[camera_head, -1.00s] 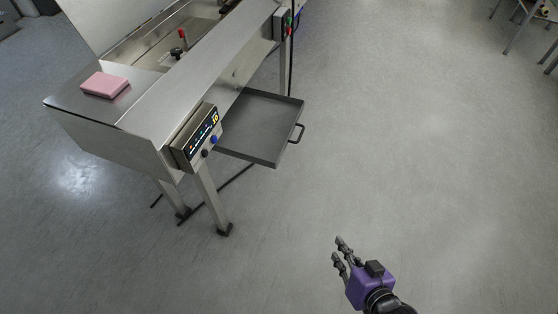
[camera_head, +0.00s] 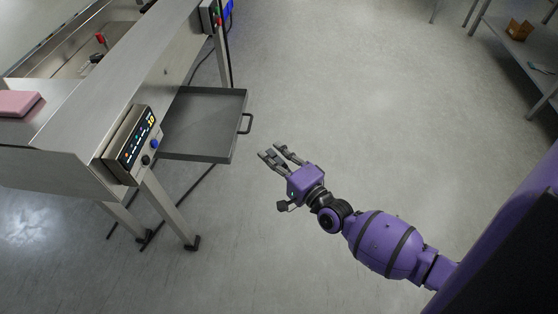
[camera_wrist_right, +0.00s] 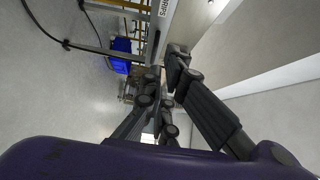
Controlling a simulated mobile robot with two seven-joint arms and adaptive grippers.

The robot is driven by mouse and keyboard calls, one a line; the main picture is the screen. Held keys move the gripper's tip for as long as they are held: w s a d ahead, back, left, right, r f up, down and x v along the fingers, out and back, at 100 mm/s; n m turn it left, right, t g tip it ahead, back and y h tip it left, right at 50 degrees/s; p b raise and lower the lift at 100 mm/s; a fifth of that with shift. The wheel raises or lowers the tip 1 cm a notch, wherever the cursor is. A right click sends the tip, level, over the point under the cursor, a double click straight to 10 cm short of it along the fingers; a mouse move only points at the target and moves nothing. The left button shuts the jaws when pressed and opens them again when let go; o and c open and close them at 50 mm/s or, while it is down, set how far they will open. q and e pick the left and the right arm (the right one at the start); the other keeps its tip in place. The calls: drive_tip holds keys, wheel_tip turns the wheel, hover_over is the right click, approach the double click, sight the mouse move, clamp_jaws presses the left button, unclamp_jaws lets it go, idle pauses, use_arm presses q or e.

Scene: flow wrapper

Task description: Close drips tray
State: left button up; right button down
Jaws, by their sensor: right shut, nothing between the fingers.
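The drips tray (camera_head: 203,126) is a flat grey metal pan, pulled out from under the right side of the steel wrapper. Its dark handle (camera_head: 247,123) is on its outer right edge. My right gripper (camera_head: 271,151) is shut and empty, to the right of and nearer than the tray's near corner, apart from the handle. Its fingers point up and left toward the tray. My left gripper is not in view.
The wrapper's control panel (camera_head: 132,143) juts out left of the tray, above a steel leg (camera_head: 170,208). A pink block (camera_head: 18,103) lies on the machine top. A metal shelf (camera_head: 520,45) stands at the far right. The floor right of the tray is clear.

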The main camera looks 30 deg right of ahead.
drive_tip(key=w+a, duration=0.4)
drive_tip(key=w, duration=0.2)
drive_tip(key=shift+w, duration=0.2)
drive_tip(key=shift+a, duration=0.2)
